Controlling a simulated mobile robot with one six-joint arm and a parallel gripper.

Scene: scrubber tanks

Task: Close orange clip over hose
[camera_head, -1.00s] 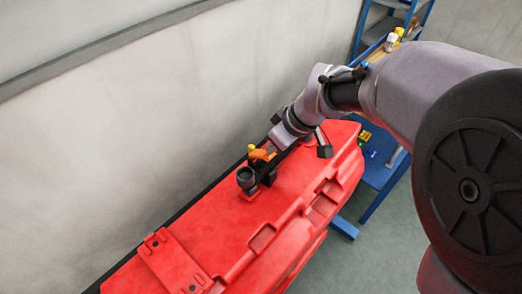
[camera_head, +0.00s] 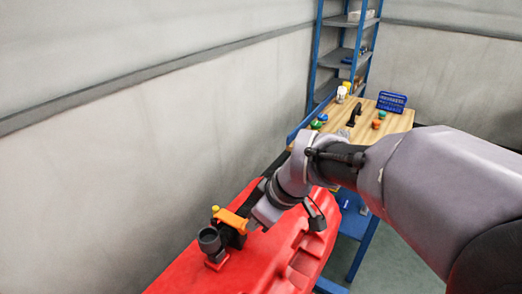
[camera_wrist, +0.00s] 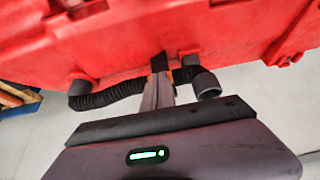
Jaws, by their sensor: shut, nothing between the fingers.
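The orange clip (camera_head: 230,219) stands on top of the red tank (camera_head: 190,272), with a small yellow knob at its left end. A dark round pipe end (camera_head: 209,240) sits just in front of it. My gripper (camera_head: 255,223) is beside the clip's right end, very close; whether they touch is unclear. In the wrist view the shut fingers (camera_wrist: 159,88) point toward the tank, near a dark fitting. A black ribbed hose (camera_wrist: 108,95) runs along the tank there, ending near a grey elbow (camera_wrist: 206,84).
A wall (camera_head: 110,150) runs close along the tank's left side. Behind the arm is a wooden-topped workbench (camera_head: 388,122) with small coloured parts and a blue rack (camera_head: 392,102). A blue shelf unit (camera_head: 338,55) stands at the back.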

